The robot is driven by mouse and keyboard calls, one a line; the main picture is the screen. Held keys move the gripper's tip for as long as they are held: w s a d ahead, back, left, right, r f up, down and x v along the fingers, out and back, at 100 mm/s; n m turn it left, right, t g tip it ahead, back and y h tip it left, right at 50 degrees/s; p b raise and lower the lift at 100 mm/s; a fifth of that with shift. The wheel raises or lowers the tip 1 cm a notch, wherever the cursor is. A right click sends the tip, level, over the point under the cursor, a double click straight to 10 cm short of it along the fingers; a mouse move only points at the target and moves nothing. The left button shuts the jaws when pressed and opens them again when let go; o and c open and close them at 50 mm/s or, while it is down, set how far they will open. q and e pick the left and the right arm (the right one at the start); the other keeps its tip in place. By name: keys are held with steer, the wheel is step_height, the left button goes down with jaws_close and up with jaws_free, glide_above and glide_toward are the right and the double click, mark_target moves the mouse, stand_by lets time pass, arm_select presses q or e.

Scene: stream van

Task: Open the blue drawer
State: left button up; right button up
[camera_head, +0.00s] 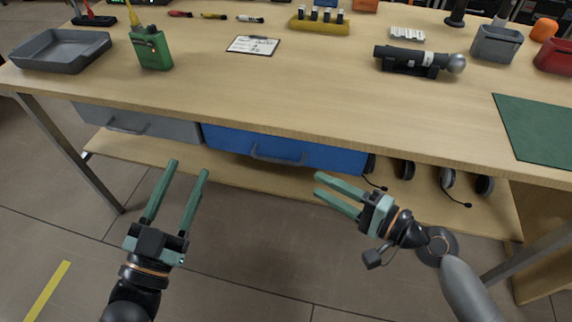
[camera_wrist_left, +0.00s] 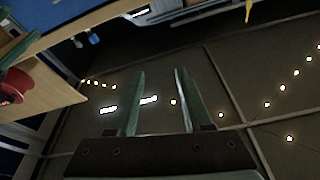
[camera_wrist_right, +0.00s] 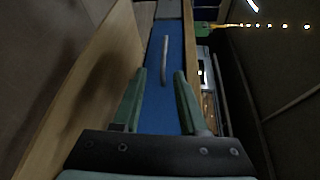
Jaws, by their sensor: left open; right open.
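The blue drawer (camera_head: 284,149) is under the table top, right of a grey drawer, and looks shut. Its grey curved handle (camera_head: 276,156) is on the front face. In the right wrist view the blue drawer front (camera_wrist_right: 161,97) lies ahead, with the handle (camera_wrist_right: 164,61) beyond and between the fingertips. My right gripper (camera_head: 318,187) is open and empty, in front of the drawer to the right of the handle, apart from it. My left gripper (camera_head: 190,167) is open and empty, in front of the grey drawer and apart from it; its wrist view shows mostly floor.
The grey drawer (camera_head: 150,125) has its own handle. A lower shelf (camera_head: 225,173) holds headsets (camera_head: 447,178) at the right. The table top (camera_head: 330,105) carries a grey tray, green radio, clipboard, microphone and green mat. The floor in front is clear.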

steer(key=y, duration=0.1)
glide_toward(278, 159)
steer(key=x, duration=0.3)
arm_select(q)
steer(key=shift+s+d+r+t, duration=0.1)
steer(key=shift+d+r+t, duration=0.2)
steer(key=shift+d, duration=0.05)
arm_select(e)
steer(key=shift+g, duration=0.3)
steer(key=shift+x, duration=3.55)
steer(key=shift+f, duration=0.15)
steer(key=shift+d, duration=0.1)
steer(key=shift+c, duration=0.4)
jaws_close()
arm_select(q)
steer(key=shift+f, duration=0.1)
